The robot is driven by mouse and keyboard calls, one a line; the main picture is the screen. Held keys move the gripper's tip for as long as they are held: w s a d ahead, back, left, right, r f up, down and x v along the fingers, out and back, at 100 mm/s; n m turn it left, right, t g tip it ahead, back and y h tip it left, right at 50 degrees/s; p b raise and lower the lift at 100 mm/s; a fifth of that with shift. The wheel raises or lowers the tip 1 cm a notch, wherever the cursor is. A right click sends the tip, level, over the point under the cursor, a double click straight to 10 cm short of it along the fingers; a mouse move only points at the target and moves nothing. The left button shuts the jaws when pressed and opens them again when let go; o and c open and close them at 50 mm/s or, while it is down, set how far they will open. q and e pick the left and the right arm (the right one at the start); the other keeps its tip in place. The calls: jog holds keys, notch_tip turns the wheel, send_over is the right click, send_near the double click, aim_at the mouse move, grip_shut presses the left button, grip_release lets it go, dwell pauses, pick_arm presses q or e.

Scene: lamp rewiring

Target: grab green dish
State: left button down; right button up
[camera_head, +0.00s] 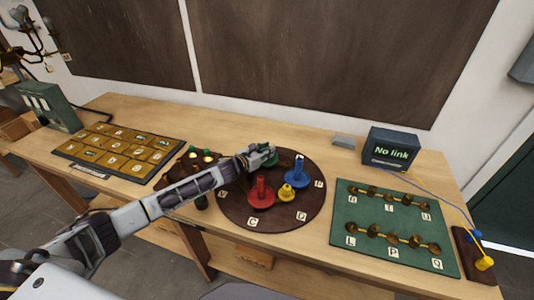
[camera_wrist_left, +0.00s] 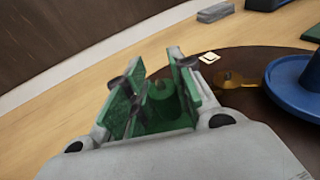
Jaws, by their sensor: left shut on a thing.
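The green dish (camera_wrist_left: 162,100) sits between the fingers of my left gripper (camera_wrist_left: 160,92) in the left wrist view, mostly hidden by them. In the head view my left gripper (camera_head: 262,155) reaches the back left of the round brown board (camera_head: 292,224). A little green of the dish (camera_head: 271,161) shows beside the fingertips. My left gripper is shut on the dish. I cannot tell whether the dish is lifted off the board. My right gripper is not in view.
On the round board stand a red dish (camera_head: 261,193), a blue dish (camera_head: 297,173) and a small yellow dish (camera_head: 286,192). To the right lie a green board with knobs (camera_head: 375,240) and a "No link" box (camera_head: 391,147). A panel of gold tiles (camera_head: 118,150) lies left.

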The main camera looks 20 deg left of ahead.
pick_arm(q)
notch_tip(320, 180, up, 8)
jog(key=shift+f, duration=0.1)
jog(key=shift+r+p, duration=0.3)
jog(key=shift+r, duration=0.75)
